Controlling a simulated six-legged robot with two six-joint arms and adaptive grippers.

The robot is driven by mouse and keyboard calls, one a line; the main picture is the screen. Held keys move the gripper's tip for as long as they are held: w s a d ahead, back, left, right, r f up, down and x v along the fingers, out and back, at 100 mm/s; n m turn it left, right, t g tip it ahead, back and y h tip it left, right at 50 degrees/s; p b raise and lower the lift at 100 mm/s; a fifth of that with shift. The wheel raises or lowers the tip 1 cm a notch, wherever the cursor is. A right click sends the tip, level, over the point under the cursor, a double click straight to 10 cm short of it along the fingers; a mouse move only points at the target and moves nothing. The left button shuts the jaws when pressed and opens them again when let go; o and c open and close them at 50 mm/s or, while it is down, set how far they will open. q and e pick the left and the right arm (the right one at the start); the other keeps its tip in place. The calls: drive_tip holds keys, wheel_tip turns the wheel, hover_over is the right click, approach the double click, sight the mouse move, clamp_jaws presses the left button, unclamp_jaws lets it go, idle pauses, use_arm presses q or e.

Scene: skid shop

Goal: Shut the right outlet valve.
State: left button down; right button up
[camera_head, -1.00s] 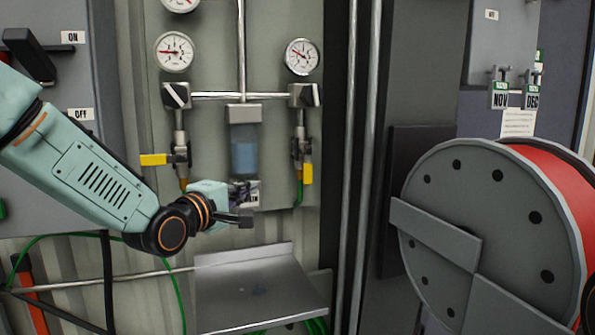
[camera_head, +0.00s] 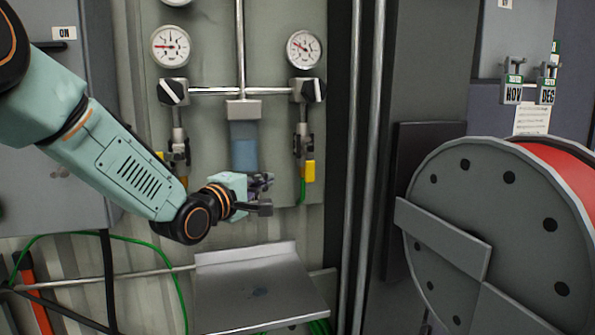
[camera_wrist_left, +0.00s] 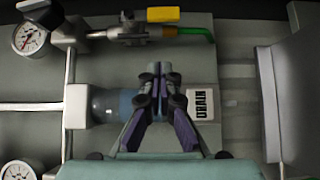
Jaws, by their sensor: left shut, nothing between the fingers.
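The right outlet valve has a yellow handle (camera_head: 308,171) pointing down, in line with its pipe, above a green hose. In the left wrist view its yellow handle (camera_wrist_left: 177,14) lies along the pipe at the top. My left gripper (camera_head: 265,182) is shut and empty, left of and slightly below this handle, clear of it. My right gripper is not in view.
A blue bowl (camera_head: 244,150) hangs between the two valves. Gauges (camera_head: 303,50) sit above. A metal shelf (camera_head: 260,290) juts out below my gripper. Vertical pipes (camera_head: 365,150) and a large reel (camera_head: 500,220) stand to the right.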

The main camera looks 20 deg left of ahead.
sight(310, 162)
use_arm(q)
drive_tip(key=w+d+p, duration=0.2)
drive_tip(key=w+d, duration=0.2)
drive_tip(key=w, duration=0.5)
drive_tip(key=shift+d, duration=0.2)
drive_tip(key=shift+w, duration=0.1)
drive_tip(key=shift+d+f+n+t+b, duration=0.1)
drive_tip(key=shift+f+n+t+b, duration=0.05)
drive_tip(key=shift+n+t+b, duration=0.2)
